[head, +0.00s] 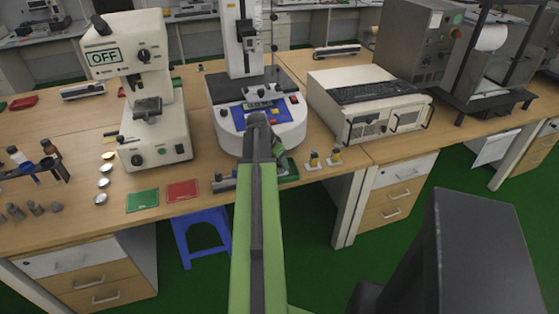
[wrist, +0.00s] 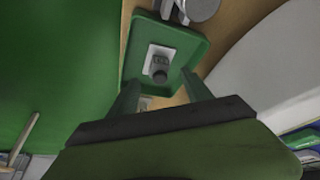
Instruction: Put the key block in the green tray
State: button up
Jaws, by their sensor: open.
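The green tray (wrist: 190,46) lies on the wooden bench just beyond my gripper in the wrist view. A small white block with a dark round knob (wrist: 158,66) sits inside it; it looks like the key block, though its details are too small to confirm. My gripper (wrist: 161,79) is open, its two green fingers apart, with the block ahead of the gap between them. I see no contact between fingers and block. In the head view, my arm partly hides the tray (head: 291,169) and my gripper (head: 279,150) is over it.
A grey metal part (wrist: 200,8) is at the tray's far end. A white round-based instrument (head: 262,130) stands close behind my gripper. Red (head: 182,190) and dark green (head: 142,200) mats lie left.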

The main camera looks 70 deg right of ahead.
jog(key=p+v, duration=0.7)
jog(key=v, duration=0.2)
jog(key=shift+a+r, duration=0.15)
jog(key=shift+r, duration=0.2)
jog(key=w+a+n, duration=0.1)
jog(key=w+a, duration=0.1)
jog(key=w, duration=0.1)
jog(key=w+a+n, duration=0.1)
jog(key=w+a, duration=0.2)
jog(key=w, duration=0.1)
jog(key=w+a+n+t, duration=0.1)
jog(key=w+a, duration=0.2)
jog(key=w, duration=0.1)
jog(key=shift+f+n, duration=0.3)
jog(key=shift+n, duration=0.1)
jog(key=w+a+n+y, duration=0.1)
jog(key=w+a+n, duration=0.4)
jog(key=a, duration=0.6)
jog(key=w+a+f+n+t+y, duration=0.1)
jog(key=w+a+n, duration=0.2)
jog(key=w+a, duration=0.6)
jog(key=w+a+n+y, duration=0.1)
jog(key=w+a+n, duration=0.35)
jog(key=a, duration=0.85)
jog(key=a+n+y, duration=0.1)
jog(key=a+n, duration=0.5)
jog(key=a, duration=1.5)
jog(key=shift+a+f, duration=0.15)
jog(key=shift+a, duration=0.1)
